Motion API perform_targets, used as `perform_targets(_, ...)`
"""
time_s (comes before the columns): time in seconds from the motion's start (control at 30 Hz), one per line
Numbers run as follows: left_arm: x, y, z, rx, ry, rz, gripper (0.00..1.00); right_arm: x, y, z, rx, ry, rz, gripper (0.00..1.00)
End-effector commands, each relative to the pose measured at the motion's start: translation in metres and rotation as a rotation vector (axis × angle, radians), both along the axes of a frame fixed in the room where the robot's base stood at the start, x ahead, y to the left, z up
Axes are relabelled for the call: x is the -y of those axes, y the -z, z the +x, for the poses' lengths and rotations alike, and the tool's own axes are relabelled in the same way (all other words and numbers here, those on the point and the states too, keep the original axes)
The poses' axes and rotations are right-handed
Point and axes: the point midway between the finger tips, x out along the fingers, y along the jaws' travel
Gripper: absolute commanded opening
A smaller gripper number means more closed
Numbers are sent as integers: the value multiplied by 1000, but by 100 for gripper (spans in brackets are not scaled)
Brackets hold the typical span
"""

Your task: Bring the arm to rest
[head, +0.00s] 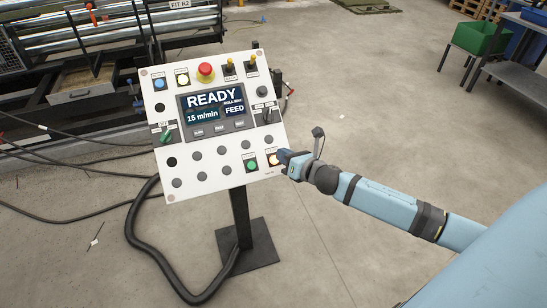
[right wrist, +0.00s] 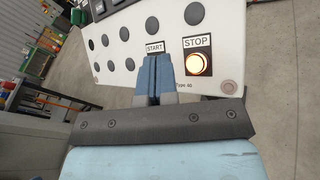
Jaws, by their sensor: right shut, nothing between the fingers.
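My right arm (head: 385,205) comes in from the right in the head view. Its gripper (head: 284,160) is at the lower right corner of a white control panel (head: 215,165). In the right wrist view the gripper (right wrist: 154,78) is shut and empty, its blue fingers together in front of the panel. The fingers hide the button below the START label (right wrist: 154,47). The lit STOP button (right wrist: 197,64) is just right of the fingers. I cannot tell whether the fingertips touch the panel. My left gripper is not in view.
The panel stands on a dark post with a square base plate (head: 248,245). A thick black hose (head: 145,240) loops on the floor to its left. A roller machine (head: 110,35) is behind. A green bin (head: 482,38) on a stand is at the upper right. Floor at centre right is clear.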

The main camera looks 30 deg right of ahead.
Motion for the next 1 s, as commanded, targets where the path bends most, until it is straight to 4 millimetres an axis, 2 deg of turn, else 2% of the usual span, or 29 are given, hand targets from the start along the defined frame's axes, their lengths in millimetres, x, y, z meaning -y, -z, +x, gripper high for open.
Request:
perform_targets(0.27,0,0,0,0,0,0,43,-2,2,-1,-5,3,14,0)
perform_targets(0.37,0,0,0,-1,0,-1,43,-13,14,-13,-51,23,137,0)
perform_targets(0.47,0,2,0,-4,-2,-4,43,-38,40,-40,-159,88,422,0)
perform_targets(0.6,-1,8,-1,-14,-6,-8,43,-85,81,-99,-377,267,1013,0)
perform_targets(0.7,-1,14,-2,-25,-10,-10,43,-115,102,-140,-513,428,1422,0)
perform_targets(0.8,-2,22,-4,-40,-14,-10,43,-138,115,-175,-613,591,1762,0)
perform_targets(1.0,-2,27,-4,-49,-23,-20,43,-172,128,-231,-729,907,2305,0)
